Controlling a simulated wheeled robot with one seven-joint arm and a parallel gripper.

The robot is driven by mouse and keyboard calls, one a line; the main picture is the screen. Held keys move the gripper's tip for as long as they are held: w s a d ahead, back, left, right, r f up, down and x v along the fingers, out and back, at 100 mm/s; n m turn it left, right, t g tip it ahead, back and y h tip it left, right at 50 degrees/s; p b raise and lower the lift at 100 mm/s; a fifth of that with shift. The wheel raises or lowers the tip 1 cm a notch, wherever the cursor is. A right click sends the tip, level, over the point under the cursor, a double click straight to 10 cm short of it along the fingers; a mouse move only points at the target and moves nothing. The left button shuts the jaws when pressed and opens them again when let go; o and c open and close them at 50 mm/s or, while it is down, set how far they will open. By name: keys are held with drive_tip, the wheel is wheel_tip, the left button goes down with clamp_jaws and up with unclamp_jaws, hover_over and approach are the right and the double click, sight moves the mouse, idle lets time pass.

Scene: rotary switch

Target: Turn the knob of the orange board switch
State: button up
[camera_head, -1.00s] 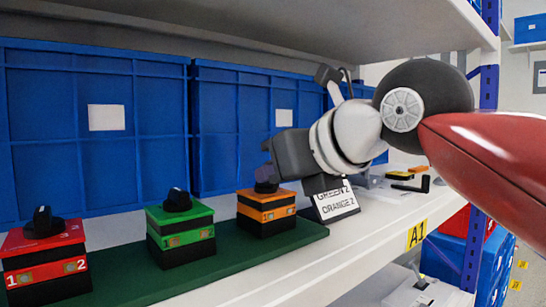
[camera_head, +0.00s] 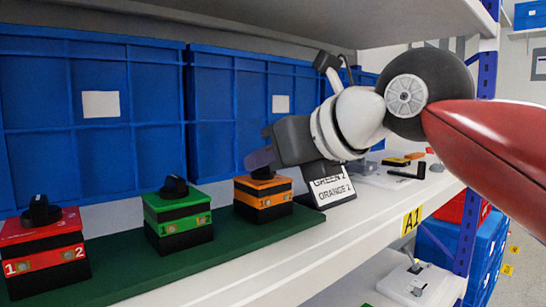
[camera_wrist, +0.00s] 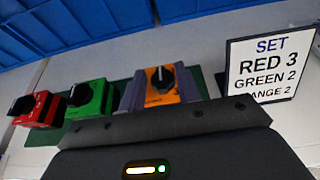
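The orange switch (camera_head: 263,197) stands at the right end of the green board (camera_head: 150,252); it also shows in the wrist view (camera_wrist: 152,97). Its black knob (camera_wrist: 163,77) has a white mark pointing roughly up in the wrist view. My gripper (camera_head: 261,158) is just above and in front of this knob. In the wrist view its two purplish fingers (camera_wrist: 160,86) are apart, one on each side of the knob. In the head view the near finger partly hides the knob. Contact cannot be told.
The green switch (camera_head: 178,222) and red switch (camera_head: 43,250) stand to the left, with black knobs. A sign (camera_wrist: 268,65) reads SET, RED 3, GREEN 2, with ORANGE 2 partly cut off. Blue crates (camera_head: 85,150) stand behind. An upper shelf (camera_head: 300,18) is overhead.

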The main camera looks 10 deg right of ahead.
drive_tip(key=v, duration=0.7)
drive_tip(key=shift+s+d+r, duration=0.2)
drive_tip(key=shift+s, duration=0.1)
